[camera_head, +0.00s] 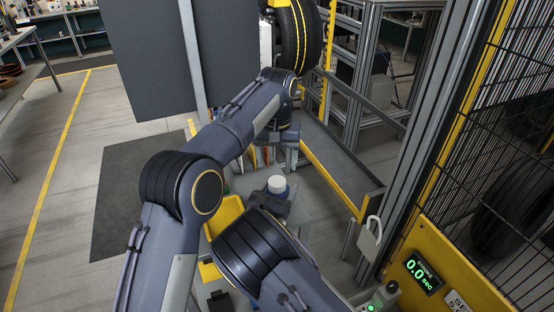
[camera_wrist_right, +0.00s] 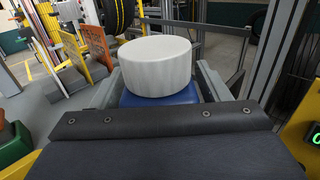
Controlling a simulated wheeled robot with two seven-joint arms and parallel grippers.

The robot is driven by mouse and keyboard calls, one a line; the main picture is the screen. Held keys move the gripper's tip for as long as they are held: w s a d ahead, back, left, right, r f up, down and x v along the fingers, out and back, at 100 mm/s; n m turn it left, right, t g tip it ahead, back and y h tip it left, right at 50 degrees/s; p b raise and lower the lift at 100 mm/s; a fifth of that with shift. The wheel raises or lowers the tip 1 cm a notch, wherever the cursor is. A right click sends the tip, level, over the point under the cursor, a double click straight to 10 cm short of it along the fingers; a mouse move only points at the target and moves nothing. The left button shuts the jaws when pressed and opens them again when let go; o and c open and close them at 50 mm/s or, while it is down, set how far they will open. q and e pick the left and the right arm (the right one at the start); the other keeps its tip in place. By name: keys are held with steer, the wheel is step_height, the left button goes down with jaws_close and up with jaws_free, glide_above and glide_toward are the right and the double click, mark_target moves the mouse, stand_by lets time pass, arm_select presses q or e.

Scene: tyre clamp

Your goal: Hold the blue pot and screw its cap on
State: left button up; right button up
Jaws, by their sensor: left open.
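The blue pot (camera_head: 277,192) stands upright below the middle of the head view with a round white cap (camera_head: 277,183) on top. In the right wrist view the white cap (camera_wrist_right: 157,66) hides most of the blue pot (camera_wrist_right: 160,97). I cannot tell how tightly the cap sits. My right gripper (camera_wrist_right: 158,88) has one finger on each side of the pot below the cap and appears shut on it. My left gripper (camera_head: 283,158) is open and empty, pointing down, just above and behind the cap in the head view.
A yellow bin (camera_head: 226,213) stands left of the pot. A yellow-edged rail (camera_head: 335,180) and a mesh fence (camera_head: 500,150) with a timer (camera_head: 424,272) stand at the right. A tyre (camera_head: 299,35) hangs behind. The floor at the left is clear.

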steer(key=shift+o, duration=0.7)
arm_select(q)
steer(key=shift+f, duration=0.2)
arm_select(e)
steer(key=shift+s+a+f, duration=0.1)
steer(key=shift+s+a, duration=0.1)
steer(key=shift+s, duration=0.1)
arm_select(q)
steer(key=shift+f+b, duration=0.7)
steer(key=shift+b, duration=0.15)
arm_select(e)
steer(key=v, duration=0.7)
steer(key=shift+s, duration=0.1)
